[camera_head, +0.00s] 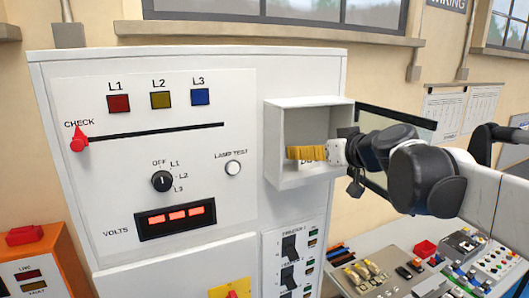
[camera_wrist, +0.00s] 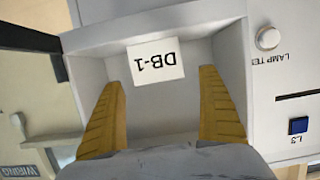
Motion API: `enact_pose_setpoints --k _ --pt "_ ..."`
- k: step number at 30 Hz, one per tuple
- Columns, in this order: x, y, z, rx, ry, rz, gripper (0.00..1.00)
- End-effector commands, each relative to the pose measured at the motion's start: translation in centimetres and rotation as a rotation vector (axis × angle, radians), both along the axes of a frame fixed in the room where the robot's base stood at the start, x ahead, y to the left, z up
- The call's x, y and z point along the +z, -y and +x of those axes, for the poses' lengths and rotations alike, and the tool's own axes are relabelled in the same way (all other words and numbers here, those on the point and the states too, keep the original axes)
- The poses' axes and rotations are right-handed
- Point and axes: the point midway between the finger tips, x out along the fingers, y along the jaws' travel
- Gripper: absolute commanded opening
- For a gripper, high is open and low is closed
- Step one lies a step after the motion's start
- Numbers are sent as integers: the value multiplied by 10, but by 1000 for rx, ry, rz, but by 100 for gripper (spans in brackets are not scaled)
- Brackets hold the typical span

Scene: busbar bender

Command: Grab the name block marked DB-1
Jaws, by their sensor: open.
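The name block marked DB-1 (camera_wrist: 156,61) is white with black letters and shows upside down in the wrist view, inside an open-fronted white box (camera_wrist: 226,55). In the head view only a little of the block (camera_head: 308,162) shows, behind the fingers. My gripper (camera_wrist: 160,78) is open, with its yellow fingers apart on either side of the block's width. A gap shows between each finger and the block. In the head view my gripper (camera_head: 305,154) reaches into the box (camera_head: 280,150) from the right. How deep the fingertips are relative to the block is unclear.
The box is fixed on a white panel (camera_head: 240,200) with a lamp test button (camera_head: 232,168), a rotary knob (camera_head: 162,181) and switches (camera_head: 289,246). The box walls stand close around my fingers. A bench with small parts (camera_head: 400,270) is at lower right.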

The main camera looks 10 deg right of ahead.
Motion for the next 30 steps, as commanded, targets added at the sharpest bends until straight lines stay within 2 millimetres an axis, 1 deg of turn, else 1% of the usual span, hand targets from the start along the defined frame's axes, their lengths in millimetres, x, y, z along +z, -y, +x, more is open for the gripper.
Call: enact_pose_setpoints --k 1,4,11,12,14,15,17,18,30 --pt "0 -3 8 1 0 -1 88" --pt "-3 -5 16 1 0 -1 88" --pt "-6 -6 18 0 0 0 88" --pt "-6 -6 18 0 0 0 86" --pt "-6 -6 18 0 0 0 67" --pt "-6 -6 18 0 0 0 55" --pt "-6 -6 18 0 0 0 37" --pt "-6 -6 18 0 0 -1 31" --pt "-5 -6 17 0 -1 -1 31"
